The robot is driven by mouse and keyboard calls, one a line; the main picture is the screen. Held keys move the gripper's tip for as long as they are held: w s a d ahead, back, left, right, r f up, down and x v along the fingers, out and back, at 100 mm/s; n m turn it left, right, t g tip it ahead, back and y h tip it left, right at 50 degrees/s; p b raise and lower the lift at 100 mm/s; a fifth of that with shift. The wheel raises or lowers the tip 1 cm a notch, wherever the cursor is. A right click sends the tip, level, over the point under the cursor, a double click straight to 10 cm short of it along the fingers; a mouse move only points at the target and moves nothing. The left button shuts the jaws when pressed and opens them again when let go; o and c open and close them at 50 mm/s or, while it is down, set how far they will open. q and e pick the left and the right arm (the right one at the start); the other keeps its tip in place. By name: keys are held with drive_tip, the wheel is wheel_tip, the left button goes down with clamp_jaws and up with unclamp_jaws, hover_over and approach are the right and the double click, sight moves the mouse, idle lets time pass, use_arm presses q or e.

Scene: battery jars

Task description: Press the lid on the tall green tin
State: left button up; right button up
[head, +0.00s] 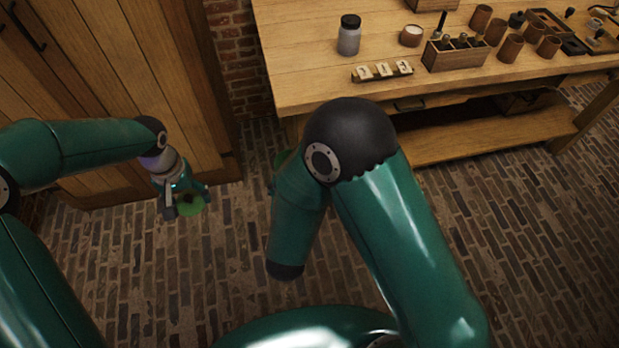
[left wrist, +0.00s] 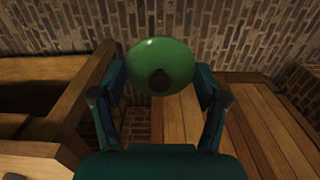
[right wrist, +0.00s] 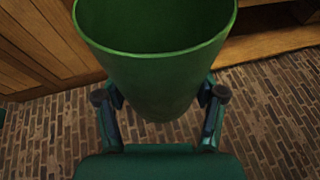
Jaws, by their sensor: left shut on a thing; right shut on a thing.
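The green lid (head: 191,206), a round disc with a dark knob, is held in my left gripper (head: 186,200) above the brick floor. In the left wrist view the lid (left wrist: 160,52) sits between the two fingers. The tall green tin (right wrist: 155,70) shows in the right wrist view with its top open. My right gripper (right wrist: 160,100) is shut on its sides. In the head view my right arm hides that gripper and most of the tin; a bit of green shows beside the arm. The lid and tin are apart.
A wooden workbench (head: 300,80) stands at the back right. On it are a grey jar with a black lid (head: 349,38), number blocks (head: 382,71), a wooden box (head: 455,55) and several brown cups. A wooden cupboard (head: 110,80) stands at the left. The brick floor is open.

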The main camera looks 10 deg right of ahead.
idle(0.4)
use_arm(q)
drive_tip(key=shift+s+a+n, duration=0.15)
drive_tip(key=shift+s+n, duration=0.15)
drive_tip(key=shift+s, duration=0.05)
drive_tip(key=shift+s+a+r+n, duration=0.2)
drive_tip(key=shift+s+r+n, duration=0.05)
drive_tip(key=shift+n, duration=0.05)
drive_tip(key=r+n, duration=0.1)
drive_tip(key=w+r, duration=0.1)
drive_tip(key=r, duration=0.1)
drive_tip(key=shift+d+n, duration=0.1)
drive_tip(key=shift+n, duration=0.3)
drive_tip(key=d+r+m, duration=0.1)
drive_tip(key=d+r, duration=0.6)
drive_tip(key=d, duration=0.5)
drive_tip(key=d+r+m, duration=0.1)
drive_tip(key=d+r, duration=0.6)
drive_tip(key=d, duration=0.5)
drive_tip(key=shift+s+d+r, duration=0.35)
drive_tip(key=shift+s, duration=0.05)
